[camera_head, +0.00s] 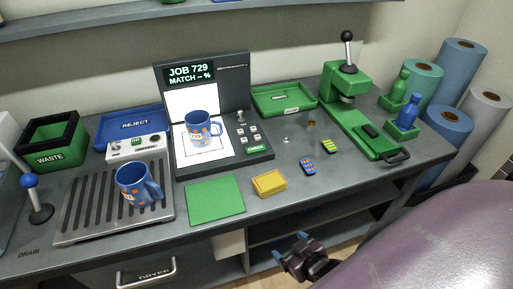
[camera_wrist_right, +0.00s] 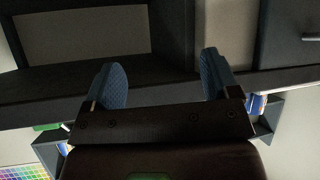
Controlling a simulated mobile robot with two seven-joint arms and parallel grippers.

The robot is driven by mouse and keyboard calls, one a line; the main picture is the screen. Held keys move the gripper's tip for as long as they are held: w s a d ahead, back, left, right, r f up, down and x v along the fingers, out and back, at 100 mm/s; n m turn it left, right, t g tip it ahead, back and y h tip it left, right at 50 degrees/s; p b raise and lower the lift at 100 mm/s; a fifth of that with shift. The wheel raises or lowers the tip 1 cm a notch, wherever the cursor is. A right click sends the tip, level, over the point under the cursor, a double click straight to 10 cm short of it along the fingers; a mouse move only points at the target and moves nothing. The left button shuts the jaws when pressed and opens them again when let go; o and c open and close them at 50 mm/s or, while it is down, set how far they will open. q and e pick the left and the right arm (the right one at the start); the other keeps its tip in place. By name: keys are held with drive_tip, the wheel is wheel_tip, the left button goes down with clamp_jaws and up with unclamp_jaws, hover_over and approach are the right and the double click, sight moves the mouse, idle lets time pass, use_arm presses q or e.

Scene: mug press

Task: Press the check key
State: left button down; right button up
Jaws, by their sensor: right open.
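The green check key (camera_head: 257,149) is at the lower right of the inspection station's keypad, below several small white keys (camera_head: 246,133). The station's screen (camera_head: 190,73) reads "JOB 729" and "MATCH -- %". A blue mug with orange marks (camera_head: 199,128) stands upright on the station's white pad. My right gripper (camera_head: 287,257) is below and in front of the table's front edge, well apart from the check key. In the right wrist view its two blue fingers (camera_wrist_right: 162,82) are spread with nothing between them. My left gripper is not in view.
A second blue mug (camera_head: 132,184) stands on the drain rack at left. A green mat (camera_head: 215,200), yellow block (camera_head: 269,183) and small patterned pieces (camera_head: 307,164) lie on the table in front. A green lever press (camera_head: 350,90) stands at right. Open shelves (camera_head: 290,225) are below the tabletop.

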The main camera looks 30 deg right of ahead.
clamp_jaws()
drive_tip(key=shift+d, duration=0.1)
idle(1.3)
